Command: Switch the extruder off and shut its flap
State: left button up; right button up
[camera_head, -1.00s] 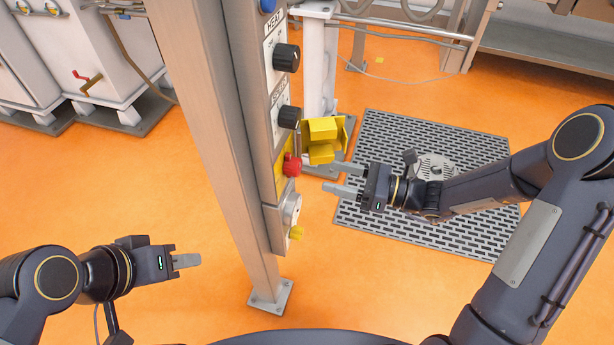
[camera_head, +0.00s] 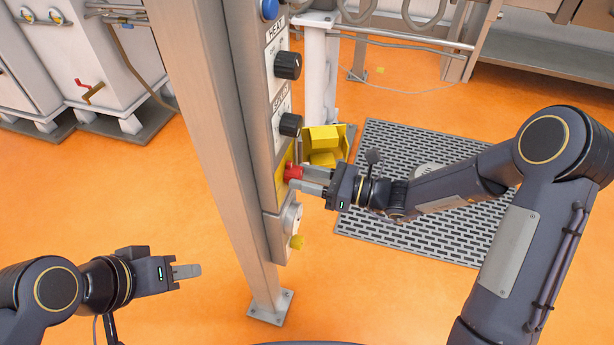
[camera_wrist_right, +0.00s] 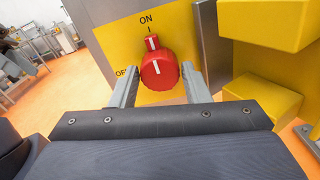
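The red switch knob (camera_head: 294,172) sits on a yellow plate on the post's control panel. In the right wrist view the red knob (camera_wrist_right: 158,72) has its white line upright, toward ON; part of OFF shows left of it. My right gripper (camera_head: 301,177) is open, one finger on each side of the knob; in the wrist view small gaps show. A yellow box-like part (camera_head: 322,140), perhaps the flap, stands open beside the panel; it also shows in the wrist view (camera_wrist_right: 267,100). My left gripper (camera_head: 187,271) hangs empty left of the post; its finger gap cannot be made out.
Black knobs (camera_head: 287,66) sit higher on the panel. The metal post (camera_head: 205,130) stands between my arms. A floor grate (camera_head: 440,250) lies behind my right arm. The orange floor at left is free.

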jog(key=c, duration=0.6)
jog(key=shift+o, duration=0.2)
jog(key=shift+f+n+b, duration=0.2)
jog(key=shift+n+b, duration=0.8)
jog(key=shift+b, duration=0.2)
jog(key=n+b, duration=1.4)
jog(key=b, duration=0.3)
jog(key=shift+f+b, duration=0.1)
jog(key=shift+b, duration=0.3)
jog(key=shift+r+n+b, duration=0.2)
jog(key=shift+n+b, duration=0.8)
jog(key=shift+b, duration=0.3)
jog(key=o, duration=1)
jog(key=shift+r, duration=0.1)
